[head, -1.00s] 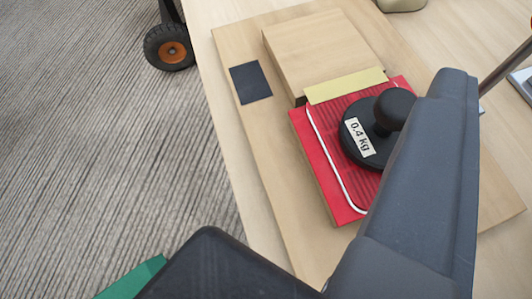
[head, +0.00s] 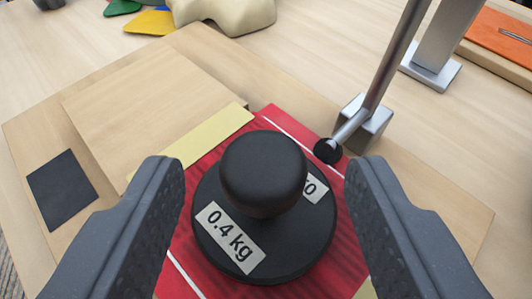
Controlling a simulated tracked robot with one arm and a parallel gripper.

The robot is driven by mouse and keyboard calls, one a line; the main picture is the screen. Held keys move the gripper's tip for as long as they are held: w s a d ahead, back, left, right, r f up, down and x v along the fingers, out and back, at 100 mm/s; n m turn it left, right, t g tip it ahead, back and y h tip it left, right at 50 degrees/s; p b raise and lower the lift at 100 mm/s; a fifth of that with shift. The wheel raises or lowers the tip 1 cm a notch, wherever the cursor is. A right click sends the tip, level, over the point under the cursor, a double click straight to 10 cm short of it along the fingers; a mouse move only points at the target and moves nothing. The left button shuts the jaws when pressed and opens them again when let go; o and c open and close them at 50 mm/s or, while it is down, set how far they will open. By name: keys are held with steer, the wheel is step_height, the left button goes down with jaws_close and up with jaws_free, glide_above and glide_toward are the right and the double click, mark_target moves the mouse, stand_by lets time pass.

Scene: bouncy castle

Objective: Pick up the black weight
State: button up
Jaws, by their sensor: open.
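The black weight (head: 262,178) is a round disc with a knob on top and a white "0.4 kg" label. It stands upright on a red pad (head: 275,118) with white lines, in the middle of the head view. My gripper (head: 262,190) is open, with one dark grey finger on each side of the weight. The fingers appear apart from the knob. No contact with the weight is visible, and the lower part of the disc is partly hidden.
The red pad lies on a wooden board (head: 350,225) with a raised wooden block (head: 150,100), a yellow strip (head: 215,138) and a dark square (head: 62,190). A metal post (head: 395,55) with a clamp block (head: 365,122) stands close behind the weight at right. A beige object (head: 225,14) lies behind.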

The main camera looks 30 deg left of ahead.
mark_target(267, 139)
steer(key=b+x, duration=0.1)
steer(key=x, duration=0.4)
jaws_close()
